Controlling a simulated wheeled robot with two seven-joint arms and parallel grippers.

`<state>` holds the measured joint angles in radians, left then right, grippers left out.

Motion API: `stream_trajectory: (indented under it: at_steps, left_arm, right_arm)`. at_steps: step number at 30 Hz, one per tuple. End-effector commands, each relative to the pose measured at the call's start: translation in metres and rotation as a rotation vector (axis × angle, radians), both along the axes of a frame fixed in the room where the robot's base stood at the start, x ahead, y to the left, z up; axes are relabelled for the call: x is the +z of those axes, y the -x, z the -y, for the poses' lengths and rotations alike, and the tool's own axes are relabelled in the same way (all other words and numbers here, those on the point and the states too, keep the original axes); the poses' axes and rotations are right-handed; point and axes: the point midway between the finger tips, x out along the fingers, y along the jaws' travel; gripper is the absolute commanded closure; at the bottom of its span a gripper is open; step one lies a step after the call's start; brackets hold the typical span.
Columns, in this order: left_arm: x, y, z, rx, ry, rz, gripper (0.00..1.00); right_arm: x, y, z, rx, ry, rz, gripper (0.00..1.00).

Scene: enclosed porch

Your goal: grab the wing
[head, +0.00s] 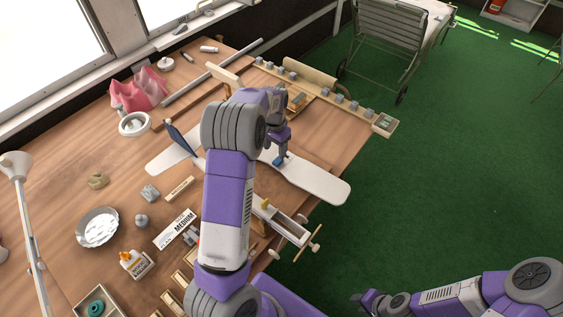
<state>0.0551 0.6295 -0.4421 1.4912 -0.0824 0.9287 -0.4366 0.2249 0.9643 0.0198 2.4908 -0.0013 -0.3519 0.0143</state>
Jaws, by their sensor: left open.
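A long white wing (318,182) lies on the wooden workbench. One rounded end reaches right, close to the bench edge. My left arm hides its middle, and a white piece with a dark blue upright fin shows left of the arm. My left gripper (279,157) is open and points down over the right part of the wing, with a small blue part at its tips. I cannot tell whether it touches the wing. My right gripper (362,300) is low in the picture, beyond the bench over the green floor, far from the wing. Its jaws are too small to read.
A strip with several small grey blocks runs behind. The green floor right is mostly clear.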

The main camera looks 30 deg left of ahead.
Motion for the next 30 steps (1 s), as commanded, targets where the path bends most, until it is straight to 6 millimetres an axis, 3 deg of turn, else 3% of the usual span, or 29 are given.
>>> stream_trajectory:
  at_steps: [14, 21, 23, 30]
  left_arm:
    - [-0.058, -0.007, 0.005, 0.001, -0.001, -0.003, 0.43]
    - [-0.061, -0.007, 0.005, 0.001, -0.001, 0.000, 0.43]
    - [-0.061, -0.007, 0.005, 0.001, -0.001, -0.001, 0.49]
    - [-0.061, -0.008, 0.006, 0.000, -0.001, 0.000, 0.85]
  right_arm:
    - [-0.016, 0.000, 0.000, 0.000, 0.000, 0.000, 0.66]
    - [-0.015, 0.000, 0.000, 0.000, 0.000, 0.000, 0.66]
    - [-0.015, 0.000, 0.000, 0.000, 0.000, 0.000, 0.66]
    - [-0.015, 0.000, 0.000, 0.000, 0.000, 0.000, 0.66]
